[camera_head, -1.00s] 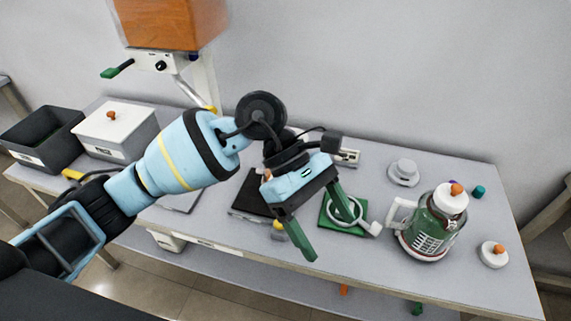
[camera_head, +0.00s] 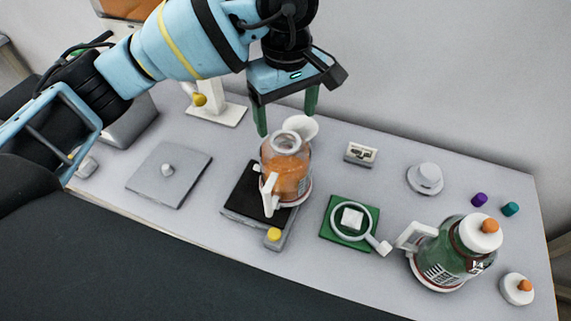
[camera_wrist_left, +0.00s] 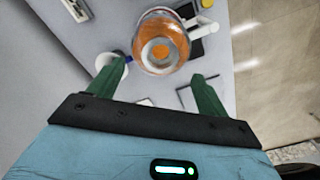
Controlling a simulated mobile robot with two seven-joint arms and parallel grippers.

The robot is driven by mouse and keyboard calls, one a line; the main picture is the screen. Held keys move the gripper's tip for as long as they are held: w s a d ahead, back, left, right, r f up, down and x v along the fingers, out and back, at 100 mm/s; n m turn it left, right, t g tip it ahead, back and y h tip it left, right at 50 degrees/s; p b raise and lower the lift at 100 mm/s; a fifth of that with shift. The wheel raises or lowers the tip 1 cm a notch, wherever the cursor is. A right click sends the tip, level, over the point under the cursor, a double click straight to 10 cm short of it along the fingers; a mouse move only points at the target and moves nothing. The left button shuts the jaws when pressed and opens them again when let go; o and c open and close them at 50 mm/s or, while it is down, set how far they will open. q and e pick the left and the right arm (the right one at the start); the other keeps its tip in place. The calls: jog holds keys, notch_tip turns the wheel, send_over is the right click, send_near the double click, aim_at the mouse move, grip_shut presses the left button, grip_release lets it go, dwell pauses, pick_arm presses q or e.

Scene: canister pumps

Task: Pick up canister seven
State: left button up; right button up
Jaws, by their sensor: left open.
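A clear canister with orange contents (camera_head: 287,172), a white handle and an open neck stands upright on a black pad (camera_head: 241,196). A green canister (camera_head: 446,250) with a white lid, orange knob and white handle stands upright at the right. I cannot make out a number seven on either one. My left gripper (camera_head: 286,120) is open and empty, its green fingers above and behind the orange canister. In the left wrist view the orange canister (camera_wrist_left: 160,42) shows from above, ahead of the spread fingertips (camera_wrist_left: 160,72), apart from them. My right gripper is not in view.
A green square with a white ring (camera_head: 333,232) lies between the canisters. A grey plate with a knob (camera_head: 145,180) lies at the left. A white lid (camera_head: 518,290), a grey knobbed disc (camera_head: 425,178) and a small white box (camera_head: 361,153) are at the right and back.

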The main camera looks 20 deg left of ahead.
aim_at(286, 147)
pick_arm(q)
jog(key=shift+f, duration=0.6)
notch_tip(286, 147, down, 4)
jog(key=shift+a+f+p, duration=0.1)
jog(key=shift+p, duration=0.25)
jog(key=shift+f, duration=0.35)
jog(key=c, duration=1.7)
grip_shut()
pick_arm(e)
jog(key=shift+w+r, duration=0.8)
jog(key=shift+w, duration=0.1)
